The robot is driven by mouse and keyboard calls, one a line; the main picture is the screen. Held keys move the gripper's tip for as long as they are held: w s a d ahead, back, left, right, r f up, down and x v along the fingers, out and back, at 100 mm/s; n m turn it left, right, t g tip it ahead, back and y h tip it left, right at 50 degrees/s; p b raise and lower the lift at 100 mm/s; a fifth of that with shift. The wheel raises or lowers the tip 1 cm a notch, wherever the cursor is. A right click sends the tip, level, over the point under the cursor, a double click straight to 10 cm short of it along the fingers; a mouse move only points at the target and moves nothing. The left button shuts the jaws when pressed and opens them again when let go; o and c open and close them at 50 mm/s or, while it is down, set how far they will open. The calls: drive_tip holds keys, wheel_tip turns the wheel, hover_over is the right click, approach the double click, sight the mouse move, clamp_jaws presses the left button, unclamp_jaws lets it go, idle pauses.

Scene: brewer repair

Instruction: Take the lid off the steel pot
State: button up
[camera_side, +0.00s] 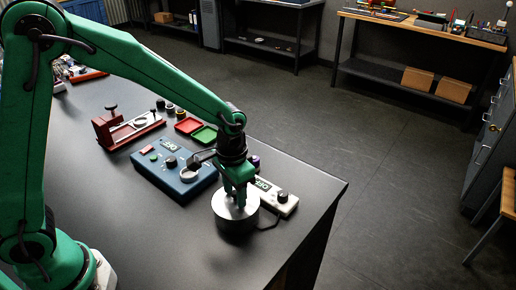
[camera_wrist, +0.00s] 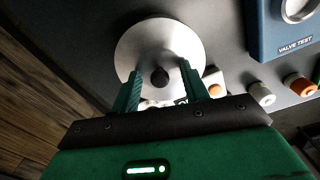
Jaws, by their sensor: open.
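The steel pot (camera_side: 236,222) stands upright on the dark table near its right end. Its round, pale metal lid (camera_wrist: 150,48) is on top, with a small dark knob (camera_wrist: 160,77) at the middle. My gripper (camera_side: 237,200) is right above the lid in the side view, pointing down. In the wrist view, the two green fingers of my gripper (camera_wrist: 160,82) are apart, one on each side of the knob. I cannot tell whether they touch the lid. The fingers partly hide the lid in the side view.
A blue test box (camera_side: 176,172) stands left of the pot, and it also shows in the wrist view (camera_wrist: 275,45). A white device with a dial (camera_side: 283,203) lies just right of the pot. Red (camera_side: 187,125) and green (camera_side: 204,135) trays lie farther back.

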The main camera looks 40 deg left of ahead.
sight(235, 192)
drive_tip(key=shift+c, duration=0.3)
clamp_jaws()
idle(0.4)
drive_tip(key=shift+r, duration=0.85)
wheel_tip(235, 192, up, 2)
drive_tip(key=shift+r, duration=0.2)
drive_tip(key=s+d+r, duration=0.6)
drive_tip(key=s+d, duration=0.1)
drive_tip(key=s, duration=0.1)
drive_tip(key=shift+s+d+r, duration=0.4)
